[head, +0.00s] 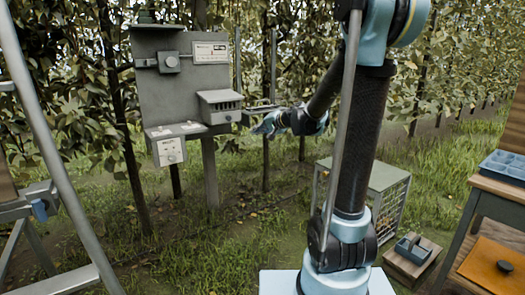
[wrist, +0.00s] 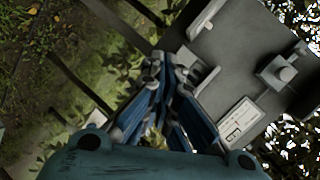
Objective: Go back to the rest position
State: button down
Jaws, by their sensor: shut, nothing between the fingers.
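My gripper (head: 266,126) is in the middle of the head view, just right of the grey board (head: 160,98) and its small slatted box (head: 220,107). The arm reaches from the lower right up and back to it. In the wrist view the fingers of my gripper (wrist: 167,68) point up the picture, close together, with nothing held. The board (wrist: 240,60) fills the right of the wrist view, turned on its side. Whether the fingertips touch the slatted box cannot be told.
A ladder (head: 50,150) stands at the left. A green-topped crate stand (head: 388,178) and a small wooden box (head: 412,262) stand behind and right of the arm. A workbench (head: 500,185) with a blue tray (head: 505,165) is at the right edge. Grass lies open between.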

jog(key=s+d+f+n+g+h, duration=0.1)
jog(key=s+d+f, duration=0.4)
jog(key=s, duration=0.8)
jog(key=s+d+f+n+g+h, duration=0.2)
jog(key=s+d+f+h, duration=0.3)
jog(key=s+d, duration=0.4)
jog(key=s+d+f+n+g+h, duration=0.1)
jog(key=s+d+f+g+h, duration=0.2)
jog(key=s, duration=1.4)
jog(key=d+f+g, duration=0.1)
jog(key=d+f, duration=0.3)
jog(key=shift+d+n, duration=0.15)
jog(key=shift+n, duration=0.15)
jog(key=shift+w+f, duration=0.1)
jog(key=shift+w+f, duration=0.2)
jog(key=shift+w, duration=0.25)
